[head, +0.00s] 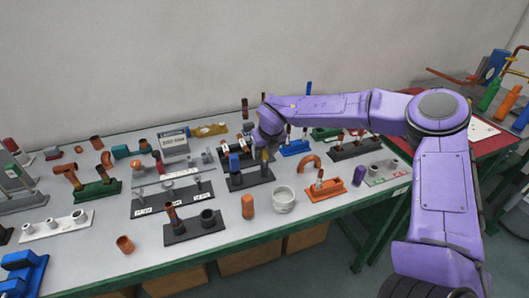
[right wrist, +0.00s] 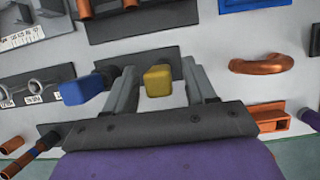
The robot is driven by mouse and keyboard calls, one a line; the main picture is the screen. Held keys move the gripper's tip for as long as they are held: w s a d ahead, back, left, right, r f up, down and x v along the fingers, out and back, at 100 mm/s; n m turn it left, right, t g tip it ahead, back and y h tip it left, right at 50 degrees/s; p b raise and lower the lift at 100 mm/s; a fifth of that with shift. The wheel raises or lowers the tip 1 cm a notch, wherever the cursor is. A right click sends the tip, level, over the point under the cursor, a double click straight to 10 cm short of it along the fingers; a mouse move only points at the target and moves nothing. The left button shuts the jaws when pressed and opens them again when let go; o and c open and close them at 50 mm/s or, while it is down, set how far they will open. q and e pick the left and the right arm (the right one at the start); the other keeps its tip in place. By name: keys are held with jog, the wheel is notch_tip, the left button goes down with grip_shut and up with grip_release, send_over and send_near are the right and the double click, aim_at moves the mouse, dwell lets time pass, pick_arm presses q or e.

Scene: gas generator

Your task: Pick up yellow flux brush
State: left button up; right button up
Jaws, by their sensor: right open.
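The yellow flux brush (right wrist: 158,80) shows its blocky yellow end in the right wrist view, between the two open fingers of my right gripper (right wrist: 158,88). No finger visibly closes on it. In the head view the yellow brush (head: 264,156) stands upright in a dark holder (head: 252,179), just under my right gripper (head: 262,146). A blue-ended brush (right wrist: 82,88) stands beside it, left of the left finger, and also shows in the head view (head: 234,163). The lower part of the yellow brush is hidden. My left gripper is not in view.
A white pot (head: 284,201) and an orange cylinder (head: 248,208) stand in front of the holder. A copper elbow (right wrist: 262,65) lies to the right. Several racks with fittings crowd the grey table (head: 105,215). Bare tabletop shows at its front left.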

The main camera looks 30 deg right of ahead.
jog(key=x, duration=0.2)
jog(key=shift+w+f, duration=0.2)
jog(key=shift+f, duration=0.05)
pick_arm(q)
jog(key=shift+r, duration=0.25)
pick_arm(e)
jog(key=c, duration=0.9)
pick_arm(q)
jog(key=shift+f+b, duration=0.55)
pick_arm(e)
notch_tip(320, 180, up, 28)
jog(key=shift+r, duration=0.1)
